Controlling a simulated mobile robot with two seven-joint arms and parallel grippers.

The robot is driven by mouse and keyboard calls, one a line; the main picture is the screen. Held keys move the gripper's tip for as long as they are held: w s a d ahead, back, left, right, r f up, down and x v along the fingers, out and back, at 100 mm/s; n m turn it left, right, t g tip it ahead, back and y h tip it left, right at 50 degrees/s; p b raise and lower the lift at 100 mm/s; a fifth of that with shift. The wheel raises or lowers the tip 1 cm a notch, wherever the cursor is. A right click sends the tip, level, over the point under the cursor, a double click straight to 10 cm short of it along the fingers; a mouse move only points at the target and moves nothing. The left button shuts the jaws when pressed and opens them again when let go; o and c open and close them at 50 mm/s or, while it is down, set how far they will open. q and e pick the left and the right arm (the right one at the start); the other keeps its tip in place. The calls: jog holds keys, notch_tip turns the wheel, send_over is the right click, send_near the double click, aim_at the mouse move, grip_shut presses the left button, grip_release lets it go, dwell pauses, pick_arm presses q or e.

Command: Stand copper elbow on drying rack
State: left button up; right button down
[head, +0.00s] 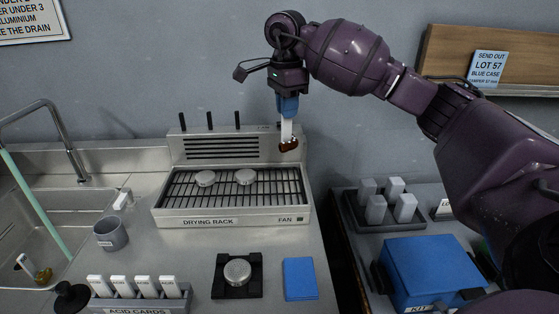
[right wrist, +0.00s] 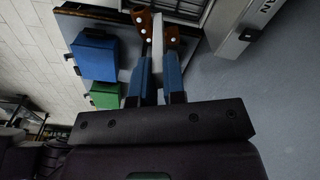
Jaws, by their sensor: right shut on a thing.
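The copper elbow (head: 288,145) hangs at the lower end of a white tag-like piece (head: 286,131) in my right gripper (head: 287,115). The gripper is shut on that piece, pointing down. In the right wrist view, copper (right wrist: 173,38) shows on both sides of the white piece between the blue fingers (right wrist: 158,75). The drying rack (head: 232,220) is a steel box with a dark wire grid. The elbow appears above its back right part, in front of the back panel, and looks clear of the grid. My left gripper is not in view.
Several dark pegs rise behind. A grey cup (head: 110,235), acid cards (head: 146,287), a black holder (head: 222,289) and blue pad (head: 299,279) stand in front.

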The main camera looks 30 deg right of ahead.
aim_at(287, 142)
notch_tip(287, 142, down, 9)
jog(key=shift+f, duration=0.1)
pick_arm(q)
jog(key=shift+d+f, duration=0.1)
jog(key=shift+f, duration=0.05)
pick_arm(e)
notch_tip(287, 142, down, 4)
dwell(0.4)
jog(key=shift+f, duration=0.15)
jog(key=c, duration=1.2)
grip_release()
jog(key=shift+c, duration=0.2)
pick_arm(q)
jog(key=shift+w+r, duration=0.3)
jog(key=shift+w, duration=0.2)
pick_arm(e)
jog(key=shift+o, duration=0.3)
